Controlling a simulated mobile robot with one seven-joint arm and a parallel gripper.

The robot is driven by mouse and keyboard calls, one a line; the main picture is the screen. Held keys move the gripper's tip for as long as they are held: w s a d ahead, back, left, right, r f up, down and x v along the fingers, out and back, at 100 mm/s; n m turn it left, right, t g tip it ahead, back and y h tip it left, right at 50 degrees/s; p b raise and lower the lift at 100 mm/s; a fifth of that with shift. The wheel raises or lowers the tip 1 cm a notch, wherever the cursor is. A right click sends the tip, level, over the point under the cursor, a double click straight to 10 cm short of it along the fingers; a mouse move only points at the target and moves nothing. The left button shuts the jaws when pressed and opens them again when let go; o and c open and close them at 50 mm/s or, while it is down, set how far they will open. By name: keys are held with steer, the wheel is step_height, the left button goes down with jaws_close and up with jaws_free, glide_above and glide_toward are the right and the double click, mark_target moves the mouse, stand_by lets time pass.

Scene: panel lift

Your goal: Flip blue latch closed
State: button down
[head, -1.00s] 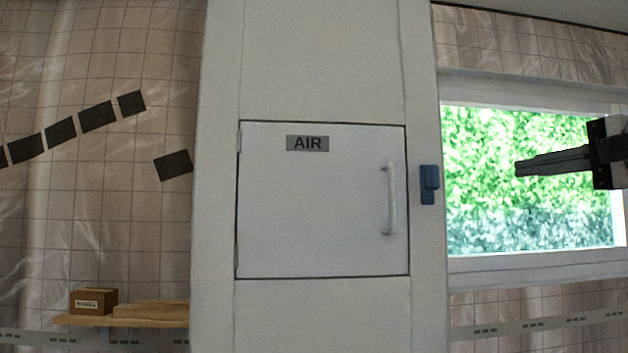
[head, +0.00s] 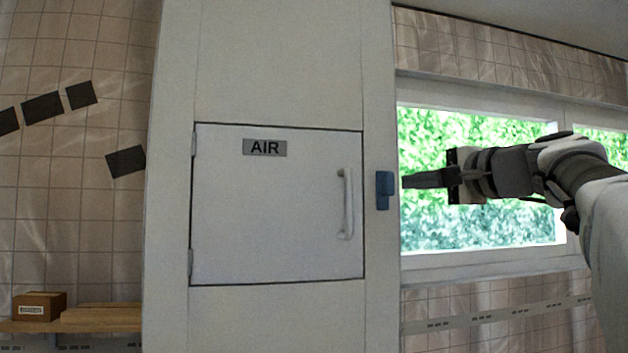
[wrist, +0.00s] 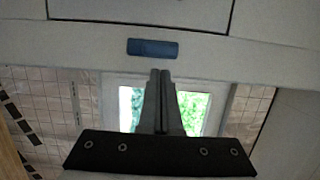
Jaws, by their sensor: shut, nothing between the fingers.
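The blue latch (head: 383,190) is a small upright block on the cabinet frame, just right of the white door (head: 277,220) marked AIR. It also shows in the wrist view (wrist: 153,48) as a blue bar. The door is flush in its frame, with a vertical white handle (head: 346,204) on its right side. My gripper (head: 406,182) is shut and empty. Its fingertips point left, just right of the latch, and appear a small gap from it. In the wrist view the closed fingers (wrist: 160,76) end a little below the latch.
A window (head: 480,130) with greenery outside lies behind my arm on the right. A wooden shelf (head: 100,318) with a cardboard box (head: 40,306) is at the lower left. The cabinet front around the latch is clear.

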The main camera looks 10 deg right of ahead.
mark_target(384, 178)
steer(key=shift+w+a, duration=0.1)
steer(key=shift+a, duration=0.25)
steer(key=shift+a+r+n+g+b, duration=0.2)
steer(key=shift+a+n+g+b, duration=0.15)
steer(key=shift+n, duration=0.75)
steer(key=shift+a+r+n+h, duration=0.25)
steer(key=shift+a+n, duration=0.25)
steer(key=shift+n, duration=0.5)
steer(key=n, duration=0.1)
steer(key=a+n+g+h+b, duration=0.1)
steer(key=n, duration=0.1)
steer(key=shift+a, duration=0.25)
steer(key=a+n, duration=0.1)
steer(key=n, duration=0.1)
steer(key=n+h+b, duration=0.1)
steer(key=shift+a+f+n, duration=0.15)
steer(key=shift+a+n, duration=0.25)
steer(key=n, duration=0.1)
steer(key=a+n+h+b, duration=0.1)
steer(key=n, duration=0.1)
steer(key=shift+f+g+h, duration=0.25)
steer(key=shift+f, duration=0.15)
steer(key=shift+r, duration=0.1)
